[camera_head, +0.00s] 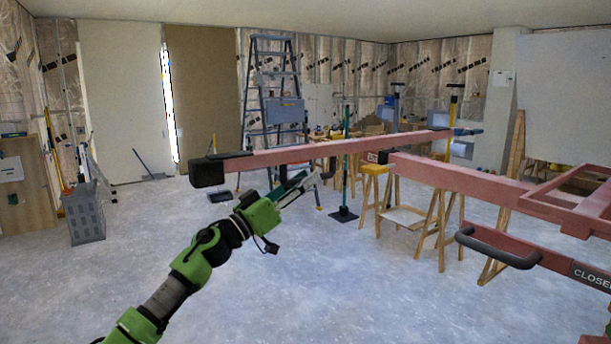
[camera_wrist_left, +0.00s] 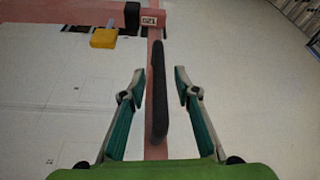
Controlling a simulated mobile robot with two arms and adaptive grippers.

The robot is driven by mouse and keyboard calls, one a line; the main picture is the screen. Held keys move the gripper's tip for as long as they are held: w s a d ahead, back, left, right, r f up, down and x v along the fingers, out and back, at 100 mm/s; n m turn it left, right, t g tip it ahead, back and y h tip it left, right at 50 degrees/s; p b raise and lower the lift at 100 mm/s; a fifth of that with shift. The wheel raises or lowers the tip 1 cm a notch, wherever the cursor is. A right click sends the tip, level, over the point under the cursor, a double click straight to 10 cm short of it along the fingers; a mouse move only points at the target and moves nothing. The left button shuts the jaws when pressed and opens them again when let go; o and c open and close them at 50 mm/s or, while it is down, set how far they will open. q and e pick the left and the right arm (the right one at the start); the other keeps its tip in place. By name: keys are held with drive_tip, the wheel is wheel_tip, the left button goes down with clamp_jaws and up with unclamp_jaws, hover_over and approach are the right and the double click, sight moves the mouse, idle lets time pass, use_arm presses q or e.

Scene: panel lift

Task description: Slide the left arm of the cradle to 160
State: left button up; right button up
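The cradle's left arm (camera_head: 330,149) is a long red beam with black ends. A black bar handle (camera_wrist_left: 158,90) runs along it; in the head view the handle (camera_head: 282,168) is partly hidden by my gripper. A white label (camera_wrist_left: 149,20) by a black collar (camera_wrist_left: 132,18) seems to read 120, upside down. My left gripper (camera_head: 300,187) is just below the beam. In the left wrist view my left gripper (camera_wrist_left: 160,75) is open, one finger on each side of the handle, with gaps visible. My right gripper is not in view.
The cradle's red frame (camera_head: 455,180) fills the right, with another black handle (camera_head: 500,246) and a "CLOSED" label. A grey crate (camera_head: 84,214) and a stepladder (camera_head: 271,85) are farther back. The floor at front left is clear.

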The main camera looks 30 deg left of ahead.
use_arm(q)
drive_tip(key=shift+w+d+r, duration=0.15)
drive_tip(key=shift+w, duration=0.15)
clamp_jaws()
